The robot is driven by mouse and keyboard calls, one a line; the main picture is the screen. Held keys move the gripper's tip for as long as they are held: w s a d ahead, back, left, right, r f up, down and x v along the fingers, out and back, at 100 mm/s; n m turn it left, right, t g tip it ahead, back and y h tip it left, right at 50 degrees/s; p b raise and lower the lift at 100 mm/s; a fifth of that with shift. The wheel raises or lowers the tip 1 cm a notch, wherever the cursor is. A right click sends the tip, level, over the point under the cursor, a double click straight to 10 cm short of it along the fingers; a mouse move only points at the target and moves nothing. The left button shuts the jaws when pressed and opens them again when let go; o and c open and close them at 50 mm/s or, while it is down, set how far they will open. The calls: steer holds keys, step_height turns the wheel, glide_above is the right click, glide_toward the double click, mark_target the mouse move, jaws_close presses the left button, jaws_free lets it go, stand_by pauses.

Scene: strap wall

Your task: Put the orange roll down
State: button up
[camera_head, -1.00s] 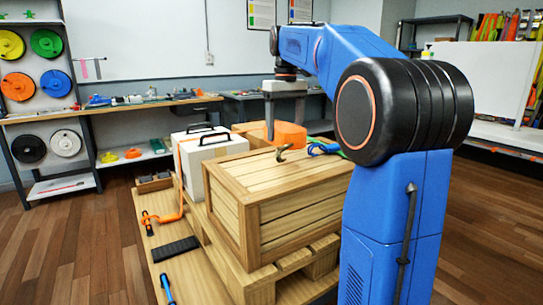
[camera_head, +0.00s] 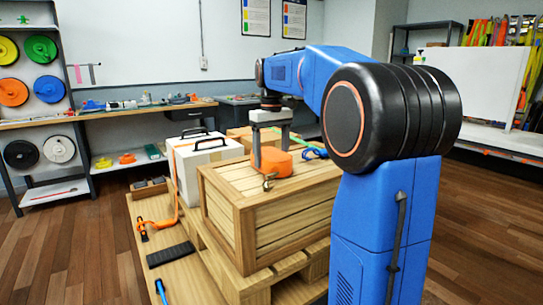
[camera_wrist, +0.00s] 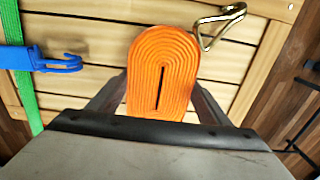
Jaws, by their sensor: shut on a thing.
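My gripper (camera_head: 272,148) is shut on the orange roll (camera_head: 272,164), a flat coil of strap, above the lid of the wooden crate (camera_head: 262,219). In the wrist view the roll (camera_wrist: 147,60) sits between the two fingers, its coil and dark centre slot facing the camera. A metal hook (camera_wrist: 222,19) lies against the roll's far end; it also shows in the head view (camera_head: 268,182). The roll is at or very close to the lid; I cannot tell whether it touches.
A blue hook (camera_wrist: 57,63) on a green strap (camera_wrist: 22,85) lies on the crate to the left in the wrist view. A white box (camera_head: 196,170) with black handles stands left of the crate. A long orange strap (camera_head: 164,224) and black tools lie on the pallet's left side.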

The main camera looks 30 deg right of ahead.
mark_target(272, 154)
steer(key=o, duration=1.5)
steer(key=shift+c, duration=0.2)
step_height(272, 154, up, 12)
